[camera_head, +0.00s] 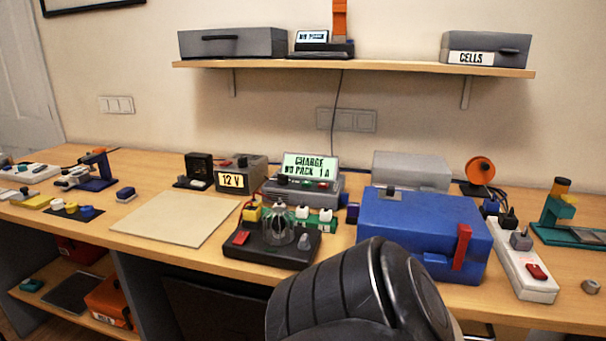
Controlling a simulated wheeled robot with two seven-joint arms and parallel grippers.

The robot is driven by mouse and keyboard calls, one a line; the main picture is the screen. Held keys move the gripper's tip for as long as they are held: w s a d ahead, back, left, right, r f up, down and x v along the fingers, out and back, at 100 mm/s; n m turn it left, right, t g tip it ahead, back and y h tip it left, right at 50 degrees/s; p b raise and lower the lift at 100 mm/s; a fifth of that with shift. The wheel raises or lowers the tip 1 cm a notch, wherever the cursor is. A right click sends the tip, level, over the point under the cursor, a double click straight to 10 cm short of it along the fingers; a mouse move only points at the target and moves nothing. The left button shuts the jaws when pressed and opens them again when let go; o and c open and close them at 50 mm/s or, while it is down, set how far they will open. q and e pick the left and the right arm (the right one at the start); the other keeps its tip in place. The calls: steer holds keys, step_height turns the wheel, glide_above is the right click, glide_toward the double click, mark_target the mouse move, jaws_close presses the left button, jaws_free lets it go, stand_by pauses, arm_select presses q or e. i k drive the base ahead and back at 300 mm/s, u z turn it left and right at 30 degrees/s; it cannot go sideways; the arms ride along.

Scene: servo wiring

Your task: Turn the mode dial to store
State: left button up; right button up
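A grey charger unit (325,187) stands in the middle of the bench. Its lit green screen (310,166) reads "CHARGE NO PACK 1 A". Small dark knobs sit just under the screen; they are too small to tell which is the mode dial or where it points. In front stands a low black box (266,252) with a red button (241,238) and a clear domed part (278,230). Neither my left gripper nor my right gripper shows in the head view.
A large black ribbed shape (345,295) rises at bottom centre before the bench. A blue case (405,228) stands right of the charger, a 12 V unit (241,174) left. A pale mat (165,220) is bare. A power strip (520,262) lies at right.

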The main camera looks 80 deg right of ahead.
mark_target(283, 180)
steer(key=k, duration=0.45)
steer(key=z, duration=1.15)
